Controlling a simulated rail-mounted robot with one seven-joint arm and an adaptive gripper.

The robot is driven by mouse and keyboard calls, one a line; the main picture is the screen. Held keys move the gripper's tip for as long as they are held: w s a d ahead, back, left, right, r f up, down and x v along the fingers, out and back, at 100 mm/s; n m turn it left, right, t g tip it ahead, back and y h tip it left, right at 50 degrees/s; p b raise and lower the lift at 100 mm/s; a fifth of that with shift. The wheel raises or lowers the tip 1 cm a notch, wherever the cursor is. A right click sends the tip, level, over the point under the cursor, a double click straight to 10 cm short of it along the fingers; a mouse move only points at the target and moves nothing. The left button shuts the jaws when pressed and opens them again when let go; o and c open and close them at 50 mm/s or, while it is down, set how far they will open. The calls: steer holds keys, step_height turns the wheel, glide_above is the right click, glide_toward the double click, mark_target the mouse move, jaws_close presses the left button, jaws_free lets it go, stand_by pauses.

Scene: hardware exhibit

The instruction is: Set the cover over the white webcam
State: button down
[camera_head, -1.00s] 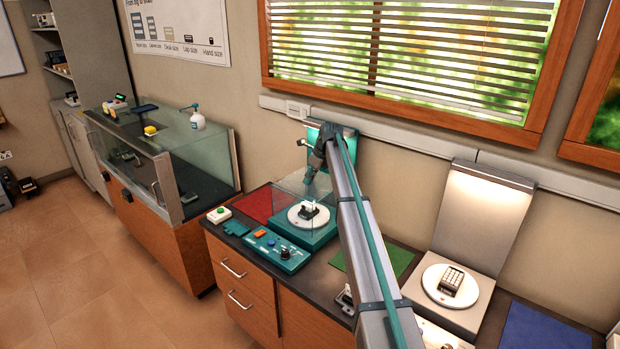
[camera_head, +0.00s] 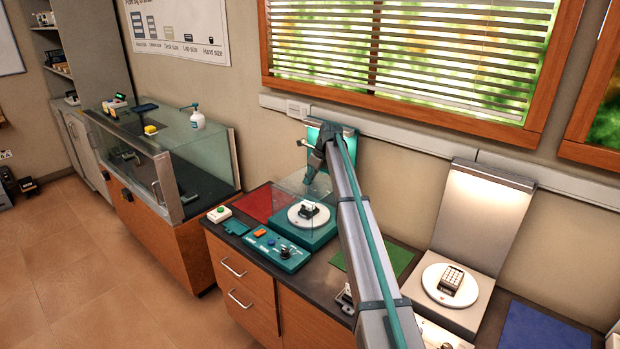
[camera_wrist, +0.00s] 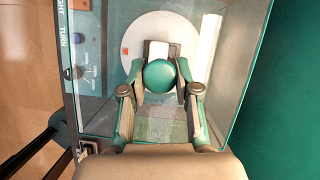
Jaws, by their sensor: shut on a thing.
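The clear box-shaped cover (camera_head: 291,191) is over the white turntable (camera_head: 296,222) of the teal stand (camera_head: 318,238). A small dark and white device, seemingly the webcam (camera_head: 308,211), sits on the turntable and shows through the cover. My gripper (camera_head: 309,179) is above the cover. In the wrist view my gripper (camera_wrist: 161,80) is shut on the cover's round teal knob (camera_wrist: 160,74). The device (camera_wrist: 162,48) lies partly hidden behind the knob there, within the cover's outline. I cannot tell whether the cover's lower edge touches the stand.
A teal control panel (camera_head: 276,249) with a knob and buttons lies in front of the stand. A red mat (camera_head: 255,204) is to the left, a green mat (camera_head: 395,259) to the right. A second lit stand (camera_head: 470,307) holds a calculator-like device (camera_head: 452,281).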

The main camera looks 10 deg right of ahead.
steer(key=shift+f, duration=0.35)
stand_by(0.3)
steer(key=shift+c, duration=1.4)
jaws_free()
steer(key=shift+r, duration=0.1)
steer(key=shift+r+p, duration=1.8)
steer(key=shift+r, duration=1.6)
